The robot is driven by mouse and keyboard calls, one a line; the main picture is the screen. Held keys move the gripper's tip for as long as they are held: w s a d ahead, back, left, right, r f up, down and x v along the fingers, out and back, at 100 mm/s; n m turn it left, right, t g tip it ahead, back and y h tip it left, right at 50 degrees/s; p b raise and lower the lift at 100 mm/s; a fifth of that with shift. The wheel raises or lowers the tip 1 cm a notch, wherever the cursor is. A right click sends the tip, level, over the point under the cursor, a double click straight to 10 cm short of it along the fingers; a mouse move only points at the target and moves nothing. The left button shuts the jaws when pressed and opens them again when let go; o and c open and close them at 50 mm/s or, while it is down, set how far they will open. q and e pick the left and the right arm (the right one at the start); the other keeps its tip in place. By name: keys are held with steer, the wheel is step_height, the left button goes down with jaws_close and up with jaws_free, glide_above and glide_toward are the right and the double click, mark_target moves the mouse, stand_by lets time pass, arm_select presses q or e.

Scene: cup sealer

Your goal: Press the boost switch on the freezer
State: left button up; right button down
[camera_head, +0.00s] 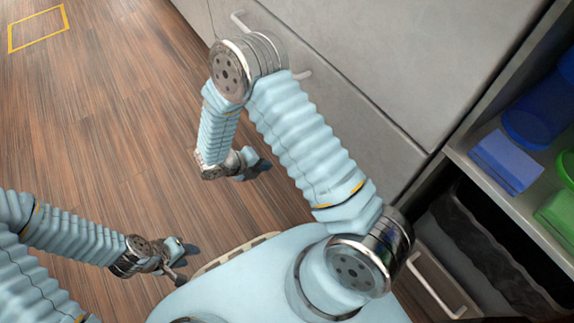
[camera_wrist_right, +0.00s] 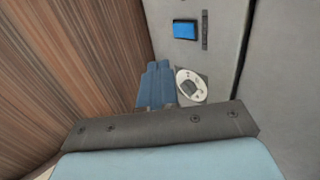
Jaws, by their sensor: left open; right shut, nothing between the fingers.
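In the right wrist view, a grey upright panel (camera_wrist_right: 218,12) carries a blue square switch-like piece (camera_wrist_right: 185,30) with a dark label strip beside it. Lower on the panel is a pale oval dial plate (camera_wrist_right: 191,86) with a grey centre. I cannot tell for sure which is the boost switch. My right gripper (camera_wrist_right: 155,72) is shut and empty, its blue fingers just left of the dial plate; contact cannot be told. In the head view, my right gripper (camera_head: 257,165) is low beside the cabinet fronts, partly hidden. My left gripper (camera_head: 180,260) is open and empty above the floor.
Large grey cabinet fronts (camera_head: 400,55) with bar handles (camera_head: 303,74) stand at the right. An open shelf (camera_head: 460,153) holds blue and green containers, with a dark compartment below. The wooden floor (camera_head: 100,130) is clear at the left, with a yellow outlined square (camera_head: 38,12).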

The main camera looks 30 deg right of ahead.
stand_by(0.3)
steer(key=d+r+b+x, duration=0.1)
steer(key=b+x, duration=0.1)
steer(key=x, duration=1.1)
steer(key=shift+d+r, duration=0.25)
steer(key=shift+d, duration=0.2)
steer(key=shift+w, duration=0.1)
